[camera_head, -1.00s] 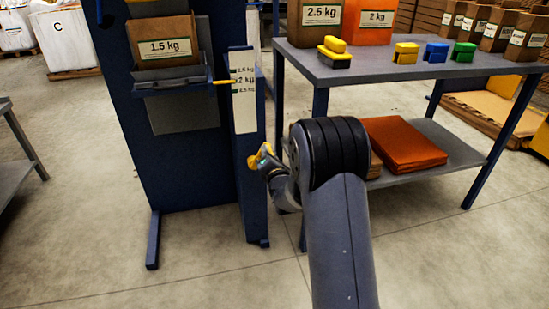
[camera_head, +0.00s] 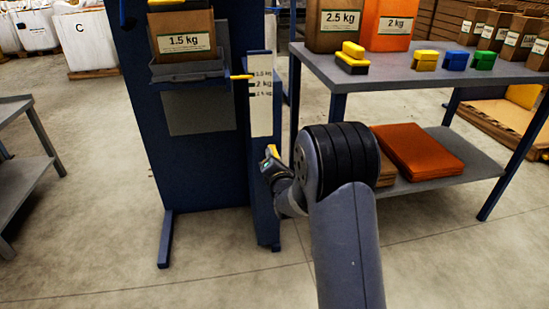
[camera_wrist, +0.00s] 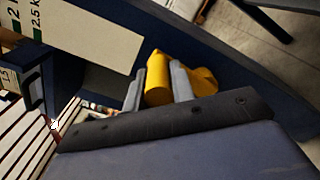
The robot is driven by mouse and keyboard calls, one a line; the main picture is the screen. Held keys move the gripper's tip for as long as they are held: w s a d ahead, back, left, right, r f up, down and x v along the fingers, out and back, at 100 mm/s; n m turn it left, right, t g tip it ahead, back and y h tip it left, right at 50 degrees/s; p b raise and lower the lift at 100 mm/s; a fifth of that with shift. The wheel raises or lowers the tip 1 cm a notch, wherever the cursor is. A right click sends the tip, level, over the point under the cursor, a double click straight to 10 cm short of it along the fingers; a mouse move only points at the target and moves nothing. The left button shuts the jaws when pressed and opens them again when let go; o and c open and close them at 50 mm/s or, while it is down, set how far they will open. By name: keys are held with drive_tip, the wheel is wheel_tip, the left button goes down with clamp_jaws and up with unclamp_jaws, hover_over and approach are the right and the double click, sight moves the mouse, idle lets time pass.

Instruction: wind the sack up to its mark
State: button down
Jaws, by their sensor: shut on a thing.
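The sack (camera_head: 186,36), a brown bag labelled 1.5 kg, stands on a grey shelf (camera_head: 186,73) on the blue stand. A yellow pointer (camera_head: 241,77) reaches from the shelf to the white scale strip (camera_head: 261,115), about level with its top mark, 1.5 kg. Marks for 2 kg and 2.5 kg lie below. My gripper (camera_head: 270,157) is at the lower right post of the stand. In the wrist view its fingers (camera_wrist: 160,86) are shut on the yellow crank handle (camera_wrist: 157,72). Another yellow part (camera_wrist: 204,82) shows beside the right finger.
A grey table (camera_head: 400,72) stands at right, with bags labelled 2.5 kg (camera_head: 338,22) and 2 kg (camera_head: 391,24) and several coloured blocks. Orange sacks (camera_head: 418,150) lie on its lower shelf. Another grey table (camera_head: 20,185) is at left. The floor in front is clear.

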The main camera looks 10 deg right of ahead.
drive_tip(key=shift+a, duration=0.15)
drive_tip(key=c, duration=1.2)
unclamp_jaws()
drive_tip(key=shift+s, duration=0.1)
drive_tip(key=s+p, duration=0.2)
drive_tip(key=s, duration=0.8)
drive_tip(key=shift+s+p, duration=0.3)
drive_tip(key=w+b, duration=0.2)
drive_tip(key=w, duration=0.7)
drive_tip(key=shift+w+f, duration=0.1)
drive_tip(key=shift+w, duration=0.15)
drive_tip(key=shift+w+b, duration=0.35)
drive_tip(key=shift+w, duration=0.35)
drive_tip(key=shift+d, duration=0.2)
